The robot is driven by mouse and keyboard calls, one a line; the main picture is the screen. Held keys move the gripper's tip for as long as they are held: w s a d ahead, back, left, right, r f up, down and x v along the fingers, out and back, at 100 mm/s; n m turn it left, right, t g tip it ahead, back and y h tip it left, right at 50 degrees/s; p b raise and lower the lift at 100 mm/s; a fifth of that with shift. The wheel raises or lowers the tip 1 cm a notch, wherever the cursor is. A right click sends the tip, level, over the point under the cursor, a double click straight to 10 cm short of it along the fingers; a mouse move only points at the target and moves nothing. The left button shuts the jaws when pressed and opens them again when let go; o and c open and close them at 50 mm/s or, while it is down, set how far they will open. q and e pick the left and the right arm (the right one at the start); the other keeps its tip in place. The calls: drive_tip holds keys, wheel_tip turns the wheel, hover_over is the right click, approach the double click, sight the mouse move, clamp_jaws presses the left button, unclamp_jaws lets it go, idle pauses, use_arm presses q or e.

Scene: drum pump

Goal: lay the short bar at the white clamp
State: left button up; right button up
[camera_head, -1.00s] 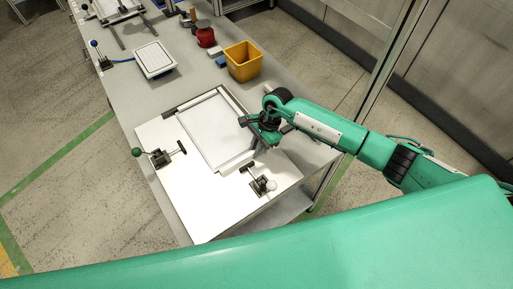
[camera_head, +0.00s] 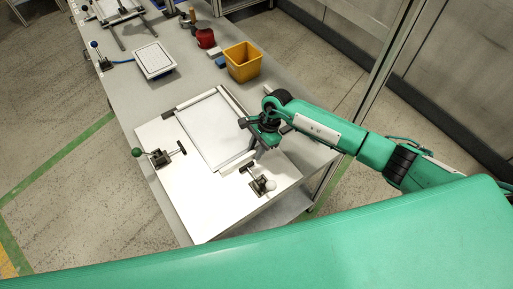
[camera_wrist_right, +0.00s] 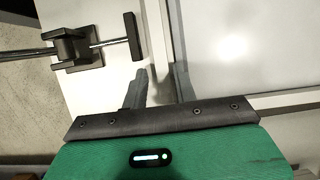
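The short bar (camera_head: 236,162), pale and slim, lies along the near edge of the framed panel, beside the clamp's T-handle. In the right wrist view the bar (camera_wrist_right: 154,35) runs up from between my fingers, with the clamp (camera_wrist_right: 72,46) at its left. My right gripper (camera_head: 256,153) is low over the bar's right end; its fingers (camera_wrist_right: 159,82) appear closed on it. The contact is partly hidden. My left gripper is not in view.
A clamp with a green knob (camera_head: 138,152) stands at the board's left. The framed panel (camera_head: 213,128) lies beyond the bar. A yellow bin (camera_head: 243,61), a red pot (camera_head: 205,38) and a white tray (camera_head: 154,59) stand farther back. The board's front is clear.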

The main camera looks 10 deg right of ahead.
drive_tip(key=shift+s+r+p, duration=0.1)
drive_tip(key=shift+s+p, duration=0.05)
drive_tip(key=shift+p, duration=0.3)
drive_tip(key=r, duration=0.1)
drive_tip(key=w+d+r+b, duration=0.1)
drive_tip(key=b, duration=0.1)
drive_tip(key=shift+w+d+r, duration=0.2)
drive_tip(key=shift+d+r, duration=0.05)
drive_tip(key=shift+r, duration=0.15)
drive_tip(key=b+v, duration=0.2)
drive_tip(key=v, duration=0.6)
drive_tip(key=shift+r, duration=0.45)
drive_tip(key=shift+a, duration=0.1)
